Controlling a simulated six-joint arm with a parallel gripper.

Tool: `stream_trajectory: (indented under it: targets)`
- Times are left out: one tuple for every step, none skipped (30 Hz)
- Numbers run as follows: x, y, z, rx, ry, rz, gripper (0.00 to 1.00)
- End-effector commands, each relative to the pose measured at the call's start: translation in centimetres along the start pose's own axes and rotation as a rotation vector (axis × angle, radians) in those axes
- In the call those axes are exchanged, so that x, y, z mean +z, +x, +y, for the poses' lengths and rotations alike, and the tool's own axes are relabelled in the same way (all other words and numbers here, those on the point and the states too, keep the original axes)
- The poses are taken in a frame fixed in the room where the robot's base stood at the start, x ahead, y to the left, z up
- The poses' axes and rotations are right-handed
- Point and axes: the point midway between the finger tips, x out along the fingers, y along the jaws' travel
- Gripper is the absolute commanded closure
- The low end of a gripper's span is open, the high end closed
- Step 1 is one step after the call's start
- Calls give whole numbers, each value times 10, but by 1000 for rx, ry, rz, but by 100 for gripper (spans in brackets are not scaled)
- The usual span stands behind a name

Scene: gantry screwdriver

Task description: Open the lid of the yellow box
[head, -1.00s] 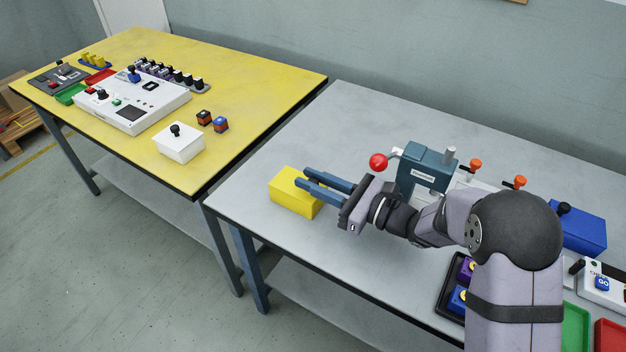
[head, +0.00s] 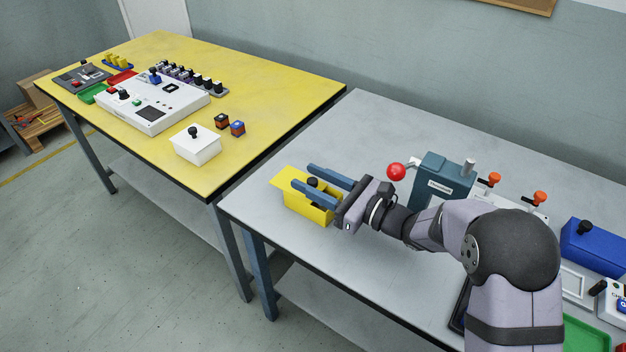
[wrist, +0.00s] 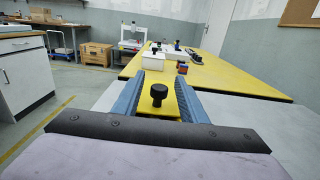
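The yellow box (head: 305,208) stands near the left end of the grey table. Its black knob (head: 313,183) shows between the fingers of my gripper (head: 301,177), which reaches over the box from the right. In the wrist view the knob (wrist: 158,94) stands upright on a yellow surface (wrist: 170,105), between my two blue fingers, with a gap on each side. My gripper is open. The fingers hide part of the box top, and I cannot tell whether its lid is fully down.
A red ball-ended lever (head: 396,172) and a teal machine (head: 443,182) stand right of my gripper. A blue box (head: 594,248) is farther right. The yellow table (head: 270,85) holds a white box (head: 196,150) and a control panel (head: 155,108). The grey table behind the yellow box is clear.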

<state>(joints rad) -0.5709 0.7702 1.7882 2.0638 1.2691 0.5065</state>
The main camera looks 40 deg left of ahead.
Motion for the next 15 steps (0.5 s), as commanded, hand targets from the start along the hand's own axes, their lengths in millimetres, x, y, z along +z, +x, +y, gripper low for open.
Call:
stream_trajectory:
  targets:
    - [0, 0, 0, 0, 0, 0, 61]
    - [0, 0, 0, 0, 0, 0, 61]
    - [0, 0, 0, 0, 0, 0, 61]
    - [0, -1, 0, 0, 0, 0, 61]
    - [0, -1, 0, 0, 0, 0, 61]
    - [0, -3, 0, -1, 0, 0, 61]
    - [0, -4, -1, -1, 0, 1, 61]
    - [0, -6, -1, -2, 0, 1, 61]
    - [-1, -10, -1, -2, 0, 2, 61]
    - [-1, -13, -1, -2, 0, 2, 61]
    - [-1, -16, -1, -2, 0, 2, 61]
    - [0, -22, -1, -3, 0, 1, 61]
    - [0, -26, -1, -3, 0, 0, 61]
    - [0, -30, -1, -4, 0, 1, 61]
    - [-1, -36, -1, -3, -1, 1, 61]
